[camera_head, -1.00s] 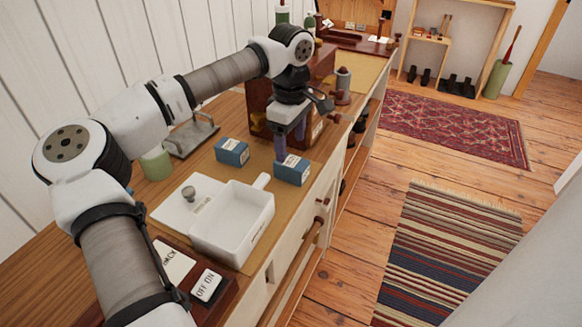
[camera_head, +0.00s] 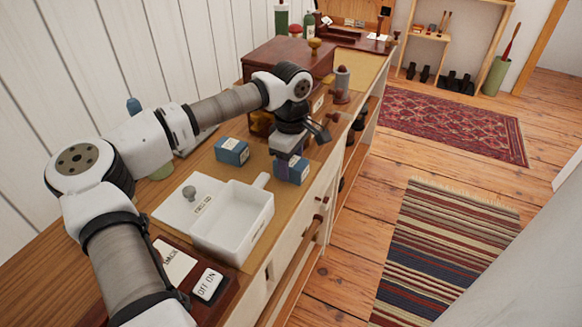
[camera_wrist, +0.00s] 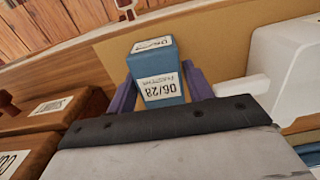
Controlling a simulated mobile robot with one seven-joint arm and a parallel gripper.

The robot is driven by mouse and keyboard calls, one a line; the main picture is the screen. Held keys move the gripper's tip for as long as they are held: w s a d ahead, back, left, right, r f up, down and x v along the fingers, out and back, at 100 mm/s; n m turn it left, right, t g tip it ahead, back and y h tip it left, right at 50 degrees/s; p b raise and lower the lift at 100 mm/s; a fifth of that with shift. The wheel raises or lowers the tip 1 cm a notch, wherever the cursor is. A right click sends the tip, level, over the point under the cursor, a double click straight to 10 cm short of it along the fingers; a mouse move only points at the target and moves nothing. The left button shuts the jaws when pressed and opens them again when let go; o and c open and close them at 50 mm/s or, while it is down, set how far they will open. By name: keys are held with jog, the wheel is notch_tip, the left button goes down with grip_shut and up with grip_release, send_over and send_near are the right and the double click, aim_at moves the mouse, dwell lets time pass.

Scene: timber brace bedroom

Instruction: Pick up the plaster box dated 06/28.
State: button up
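The blue plaster box (camera_head: 298,174) with white labels stands on the tan mat near the dresser's front edge. In the wrist view, the box (camera_wrist: 155,65) shows a label reading 06/28. My gripper (camera_head: 288,160) is over it, pointing down. Its purple fingers (camera_wrist: 158,78) stand on either side of the box and look open, with the box between them; firm contact is not visible. A second blue box (camera_head: 231,151) stands to the left; its date is too small to read.
A white open tray (camera_head: 232,222) with a handle stands just nearer than the box. A white lid (camera_head: 184,204) lies left of it. A wooden chest (camera_head: 285,62) stands behind my gripper. An OFF/ON switch (camera_head: 208,286) is at the near end.

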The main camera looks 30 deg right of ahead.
jog(key=c, duration=0.6)
jog(key=shift+r, duration=0.1)
